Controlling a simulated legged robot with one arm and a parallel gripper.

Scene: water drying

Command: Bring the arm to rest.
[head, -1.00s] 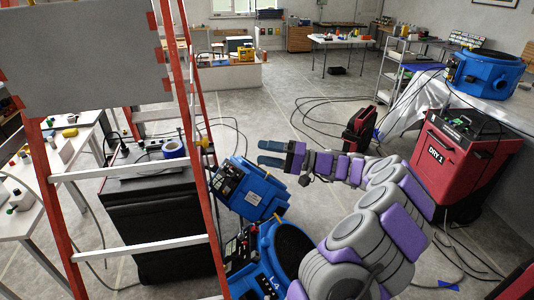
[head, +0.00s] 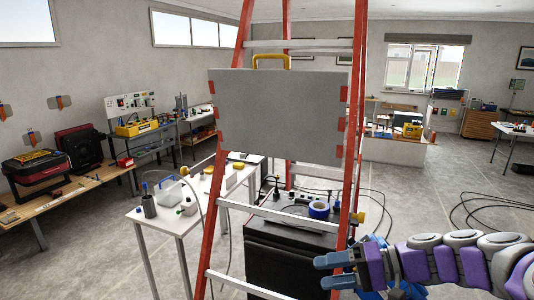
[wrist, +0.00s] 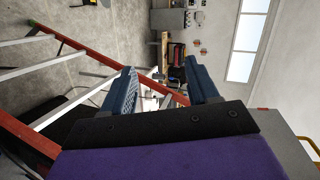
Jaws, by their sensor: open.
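My gripper (head: 330,271) shows at the lower right of the head view, at the end of my purple and grey arm, pointing left. Its two blue fingers are apart with nothing between them. The gripper also shows in the wrist view (wrist: 160,85), where the fingers stand open against the room beyond. In the head view it overlaps the lower right leg of a red ladder (head: 232,120); I cannot tell the gap between them.
A grey panel (head: 280,115) with a yellow handle is on the ladder. A black cabinet (head: 285,262) stands behind the ladder. A white table (head: 165,216) and a wooden bench (head: 60,195) are to the left. Open floor (head: 430,180) lies at the right, with black cables on it.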

